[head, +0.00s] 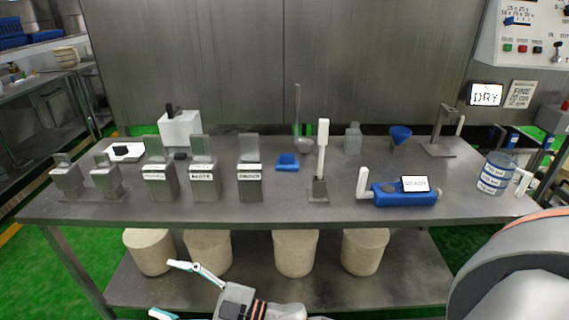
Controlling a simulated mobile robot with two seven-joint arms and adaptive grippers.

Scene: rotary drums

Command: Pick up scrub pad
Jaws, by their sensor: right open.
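A small blue block with a raised back part, which looks like the scrub pad (287,162), lies on the middle of the steel table (230,211). I cannot be sure of its identity at this size. My right gripper (172,289) is at the bottom of the head view, fingers spread and pointing left, with nothing between them. It is in front of the table, nearer to me and well apart from the blue block. My left gripper is not in view.
Several labelled metal bins (160,184) stand left of the blue block. A white-handled tool (320,160) stands upright just right of it. A blue device (405,194) and measuring jug (494,176) are further right. Beige drums (295,255) stand on the lower shelf.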

